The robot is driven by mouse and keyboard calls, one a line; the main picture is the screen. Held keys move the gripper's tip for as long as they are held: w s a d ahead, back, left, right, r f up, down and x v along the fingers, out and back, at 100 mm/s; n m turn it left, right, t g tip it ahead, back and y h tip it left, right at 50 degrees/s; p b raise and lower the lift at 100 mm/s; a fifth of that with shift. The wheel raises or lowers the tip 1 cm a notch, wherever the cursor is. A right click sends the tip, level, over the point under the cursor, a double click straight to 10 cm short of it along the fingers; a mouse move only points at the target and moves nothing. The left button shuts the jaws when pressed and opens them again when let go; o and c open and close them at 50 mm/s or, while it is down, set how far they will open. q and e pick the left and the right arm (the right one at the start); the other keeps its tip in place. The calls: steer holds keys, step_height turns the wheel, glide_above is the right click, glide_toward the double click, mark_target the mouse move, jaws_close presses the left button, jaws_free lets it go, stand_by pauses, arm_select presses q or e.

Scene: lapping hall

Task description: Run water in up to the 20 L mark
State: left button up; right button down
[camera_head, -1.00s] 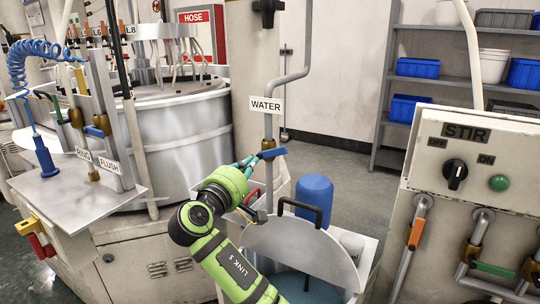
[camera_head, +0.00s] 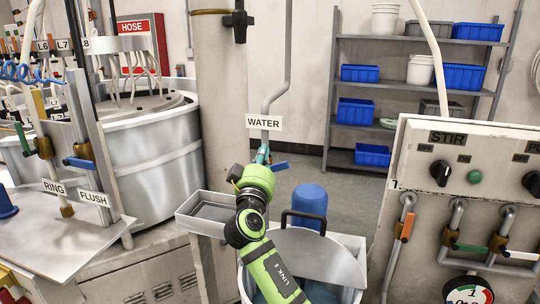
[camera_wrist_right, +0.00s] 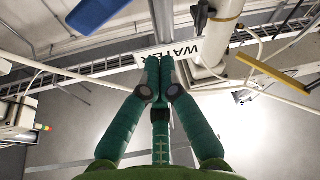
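The WATER label (camera_head: 264,122) hangs on a grey pipe; it also shows in the wrist view (camera_wrist_right: 186,50). A blue lever (camera_head: 279,165) sticks out to the right below the label. My right gripper (camera_head: 263,154) is at the pipe just left of this lever. In the wrist view its green fingers (camera_wrist_right: 158,76) meet at the tips, with nothing visible between them; I cannot tell whether they touch the lever. Below stands a round metal tank with a grey lid plate (camera_head: 325,252) and a bluish inside, partly hidden by my arm. No 20 L mark is readable. My left gripper is out of view.
A blue cylinder (camera_head: 309,203) stands behind the tank's black handle (camera_head: 304,214). A shallow grey tray (camera_head: 195,219) is left of my arm. The STIR panel (camera_head: 455,165) stands right. RING and FLUSH valves are left; shelves with blue bins are behind.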

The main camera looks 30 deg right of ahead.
mark_target(277, 165)
steer(key=d+f+m+b, duration=0.1)
steer(key=m+b, duration=0.1)
steer(key=b, duration=0.3)
steer(key=d+f+m+g+h+b, duration=0.1)
steer(key=f+m+b, duration=0.1)
steer(key=b, duration=0.3)
steer(key=d+f+m+h+b, duration=0.1)
steer(key=f+m+b, duration=0.1)
steer(key=b, duration=0.3)
steer(key=shift+s+f+g, duration=0.2)
steer(key=shift+s+g, duration=0.1)
steer(key=shift+s, duration=0.05)
steer(key=shift+r+m+b, duration=0.1)
steer(key=shift+m+b, duration=0.4)
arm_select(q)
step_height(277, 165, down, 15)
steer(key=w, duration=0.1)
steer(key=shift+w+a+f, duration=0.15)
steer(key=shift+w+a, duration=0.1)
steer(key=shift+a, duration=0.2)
arm_select(e)
steer(key=shift+s+d+r, duration=0.1)
steer(key=shift+r, duration=0.05)
